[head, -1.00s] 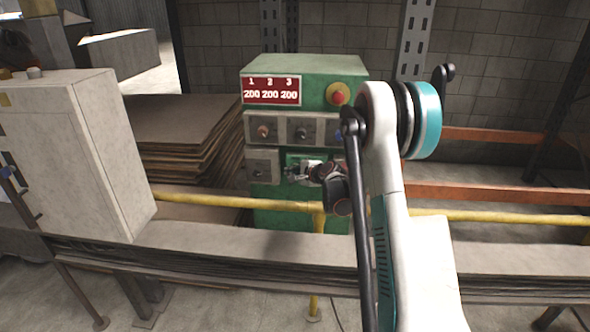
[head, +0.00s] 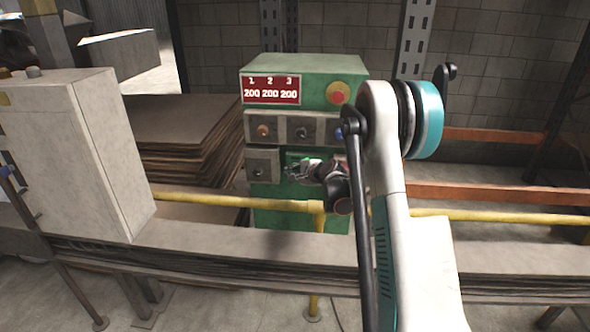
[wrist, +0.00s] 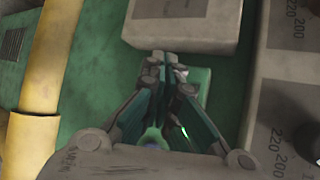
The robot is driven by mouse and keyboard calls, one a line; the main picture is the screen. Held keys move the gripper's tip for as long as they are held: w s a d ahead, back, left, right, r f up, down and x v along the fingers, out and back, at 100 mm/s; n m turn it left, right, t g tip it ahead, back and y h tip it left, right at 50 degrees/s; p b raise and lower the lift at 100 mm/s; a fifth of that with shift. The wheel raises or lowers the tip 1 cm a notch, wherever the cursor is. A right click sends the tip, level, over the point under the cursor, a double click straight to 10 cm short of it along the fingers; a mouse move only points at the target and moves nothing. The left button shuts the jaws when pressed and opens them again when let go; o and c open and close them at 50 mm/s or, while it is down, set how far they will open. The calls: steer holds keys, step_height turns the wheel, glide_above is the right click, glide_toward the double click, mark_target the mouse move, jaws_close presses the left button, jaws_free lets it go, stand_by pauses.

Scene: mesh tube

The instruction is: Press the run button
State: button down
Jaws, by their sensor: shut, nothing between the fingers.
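The green control cabinet (head: 320,97) stands beyond the yellow rail. It carries grey boxes with knobs in its front. My gripper (head: 290,172) is shut and empty, in front of the cabinet's lower front, right of the lower left grey box. In the wrist view my gripper (wrist: 163,62) points at the green panel, with its fingertips below a grey box (wrist: 182,22). A pale green plate shows partly behind the fingers. A small bright green glow shows by the gripper in both views. I cannot make out the run button clearly, nor whether the fingertips touch anything.
A red display (head: 271,90) reads 200 three times. A red mushroom button (head: 338,94) sits on yellow at its right. The yellow rail (head: 215,200) crosses below my gripper. A pale box (head: 75,150) stands left, and stacked sheets (head: 185,130) lie behind it.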

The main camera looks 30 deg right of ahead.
steer(key=s+a, duration=0.2)
steer(key=s, duration=0.1)
steer(key=s+a, duration=0.1)
steer(key=s, duration=0.1)
steer(key=shift+a, duration=0.15)
stand_by(0.5)
stand_by(0.6)
